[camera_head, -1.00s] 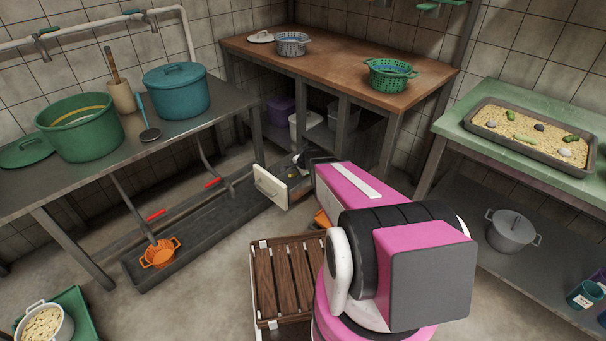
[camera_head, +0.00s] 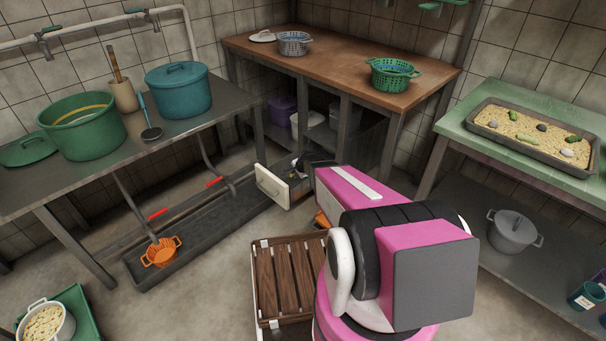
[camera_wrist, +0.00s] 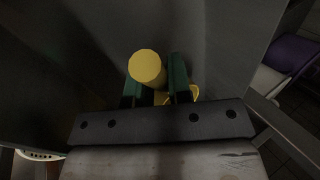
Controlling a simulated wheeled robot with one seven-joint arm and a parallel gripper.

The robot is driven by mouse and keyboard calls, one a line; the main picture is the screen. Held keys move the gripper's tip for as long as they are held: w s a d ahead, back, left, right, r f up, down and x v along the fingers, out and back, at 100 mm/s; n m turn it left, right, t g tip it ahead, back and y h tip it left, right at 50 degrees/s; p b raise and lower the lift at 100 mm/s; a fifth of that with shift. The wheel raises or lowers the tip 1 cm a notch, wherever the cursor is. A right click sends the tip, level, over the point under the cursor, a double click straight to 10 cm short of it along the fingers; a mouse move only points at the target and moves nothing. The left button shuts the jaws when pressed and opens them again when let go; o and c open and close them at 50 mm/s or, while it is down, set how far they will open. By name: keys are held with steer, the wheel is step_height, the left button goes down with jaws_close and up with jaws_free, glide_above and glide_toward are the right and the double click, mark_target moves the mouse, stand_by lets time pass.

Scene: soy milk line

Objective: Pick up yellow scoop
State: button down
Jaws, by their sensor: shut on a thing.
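The yellow scoop (camera_wrist: 147,66) is in the wrist view, its round yellow end showing between the two dark green fingers of my gripper (camera_wrist: 156,78). My gripper is shut on it. A small curved yellow part also shows just right of the fingers. The rest of the scoop is hidden by the fingers and the wrist plate.
A metal table (camera_head: 190,136) with green and blue pots is at left, above a dark floor trough (camera_head: 190,262) holding an orange basket (camera_head: 161,252). A brown table (camera_head: 340,68) is behind. A wooden slatted crate (camera_head: 262,285) stands in front.

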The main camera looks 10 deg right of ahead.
steer(key=shift+r, duration=0.1)
step_height(320, 180, up, 10)
steer(key=shift+f, duration=0.1)
stand_by(0.3)
